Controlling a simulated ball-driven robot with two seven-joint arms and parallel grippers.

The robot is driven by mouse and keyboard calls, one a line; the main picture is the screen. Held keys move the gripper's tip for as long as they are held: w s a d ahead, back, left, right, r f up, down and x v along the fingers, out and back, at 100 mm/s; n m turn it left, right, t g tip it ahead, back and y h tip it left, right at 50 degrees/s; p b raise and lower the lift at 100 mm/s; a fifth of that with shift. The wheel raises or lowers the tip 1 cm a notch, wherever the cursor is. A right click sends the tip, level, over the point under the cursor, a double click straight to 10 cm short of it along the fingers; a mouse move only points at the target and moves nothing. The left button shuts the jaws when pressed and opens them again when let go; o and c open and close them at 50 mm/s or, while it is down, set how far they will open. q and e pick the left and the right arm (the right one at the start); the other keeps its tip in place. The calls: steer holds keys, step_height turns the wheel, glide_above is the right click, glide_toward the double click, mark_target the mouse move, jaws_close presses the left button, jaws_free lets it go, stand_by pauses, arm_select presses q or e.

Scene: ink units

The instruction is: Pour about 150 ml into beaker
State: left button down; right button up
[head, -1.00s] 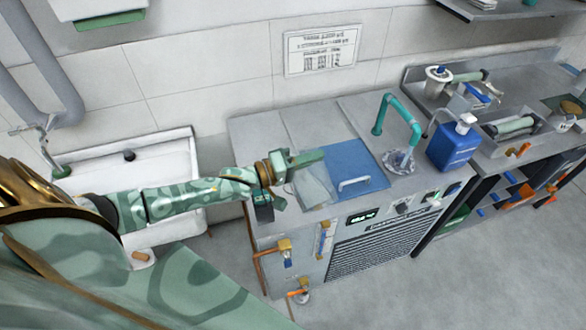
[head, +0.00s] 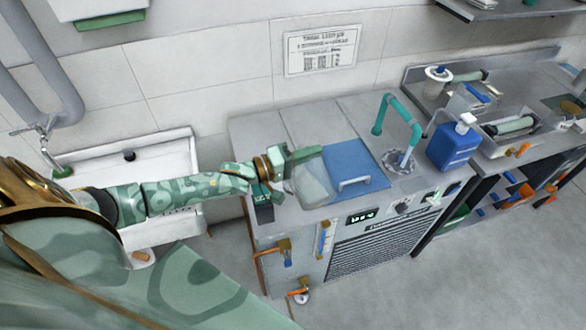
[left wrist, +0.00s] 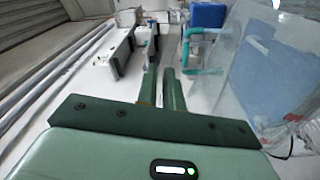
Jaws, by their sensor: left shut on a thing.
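My left gripper (head: 300,156) reaches in from the left over the left part of the steel counter. It is shut on a clear vessel (head: 313,186), which hangs beside its fingers over the counter's front left part. In the left wrist view the two fingers (left wrist: 160,92) are close together, and the clear wall of the vessel (left wrist: 243,72) fills the right side. The part between the fingers and any liquid level are hard to make out. A round basin (head: 400,161) under the teal tap (head: 398,112) lies to the right. I cannot pick out a separate beaker. My right gripper is not in view.
A blue lid with a handle (head: 352,163) lies on the counter right of the vessel. A blue bottle with a white cap (head: 455,145) stands beyond the basin. A white sink (head: 150,150) is at the left. A small display (head: 362,214) is on the counter's front.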

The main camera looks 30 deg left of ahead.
arm_select(q)
steer(key=shift+w+a+r+n, duration=0.3)
steer(key=shift+a+r+n, duration=0.05)
steer(key=shift+a+n, duration=0.1)
stand_by(0.7)
steer(key=shift+w+a+f+n, duration=0.2)
steer(key=shift+w+a+n, duration=0.1)
steer(key=shift+a+n, duration=0.15)
stand_by(0.7)
